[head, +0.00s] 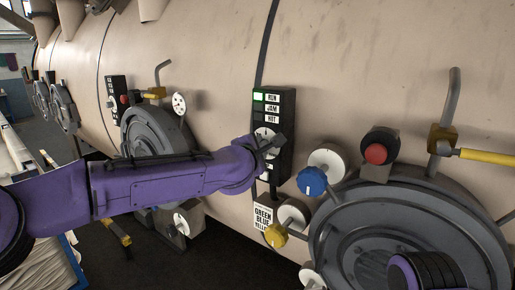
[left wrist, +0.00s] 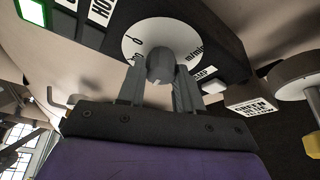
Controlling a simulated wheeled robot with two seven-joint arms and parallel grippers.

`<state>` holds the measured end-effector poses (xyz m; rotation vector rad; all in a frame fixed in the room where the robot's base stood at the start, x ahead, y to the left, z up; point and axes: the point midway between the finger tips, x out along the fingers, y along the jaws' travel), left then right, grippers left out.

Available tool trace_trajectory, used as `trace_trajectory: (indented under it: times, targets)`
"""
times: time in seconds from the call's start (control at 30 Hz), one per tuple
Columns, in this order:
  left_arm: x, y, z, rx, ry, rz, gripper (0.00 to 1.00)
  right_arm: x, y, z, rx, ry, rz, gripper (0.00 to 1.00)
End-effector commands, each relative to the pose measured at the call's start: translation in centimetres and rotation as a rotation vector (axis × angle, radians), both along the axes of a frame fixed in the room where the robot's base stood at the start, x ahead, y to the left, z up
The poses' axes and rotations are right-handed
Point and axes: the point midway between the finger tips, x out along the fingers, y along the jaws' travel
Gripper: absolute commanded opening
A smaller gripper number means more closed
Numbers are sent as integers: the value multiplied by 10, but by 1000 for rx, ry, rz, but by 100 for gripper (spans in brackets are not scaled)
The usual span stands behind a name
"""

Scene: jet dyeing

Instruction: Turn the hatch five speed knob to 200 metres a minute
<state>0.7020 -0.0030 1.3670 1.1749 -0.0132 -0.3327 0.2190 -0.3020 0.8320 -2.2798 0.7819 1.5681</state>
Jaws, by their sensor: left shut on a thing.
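The speed knob (left wrist: 160,67) is a small grey knob in front of a white dial (left wrist: 140,38) lettered "m/min". The dial also shows in the head view (head: 263,132) on a black panel (head: 286,150), under a green-lit RUN lamp and JAM and HOT labels. My left gripper (head: 270,142) reaches it from the left; in the left wrist view my left gripper (left wrist: 161,82) is shut on the knob, one finger on each side. The fingers hide the dial's lower part, and I cannot read the setting.
Right of the panel are a blue knob (head: 312,181), a yellow knob (head: 276,235) and a red button (head: 376,153). A large round hatch (head: 400,235) fills the lower right, with a yellow-handled lever (head: 485,157) above. Another hatch (head: 150,135) stands behind my left arm.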

Motion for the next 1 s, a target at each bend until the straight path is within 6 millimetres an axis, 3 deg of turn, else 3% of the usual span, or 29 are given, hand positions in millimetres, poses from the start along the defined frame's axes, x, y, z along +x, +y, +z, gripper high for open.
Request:
trace_trajectory:
  times: [0.17,0.2,0.27,0.63,1.0]
  targets:
    - [0,1,0,-1,-1,2,4,0,0,0,0,0,0,49]
    - [0,1,0,0,-1,2,45,0,0,0,0,0,0,49]
    - [0,1,1,0,-1,2,60,0,0,0,0,0,0,49]
    - [-8,3,-1,-1,-2,0,60,0,0,-8,0,0,0,49]
    - [-85,25,12,-1,-3,-1,60,0,0,-46,0,0,0,49]
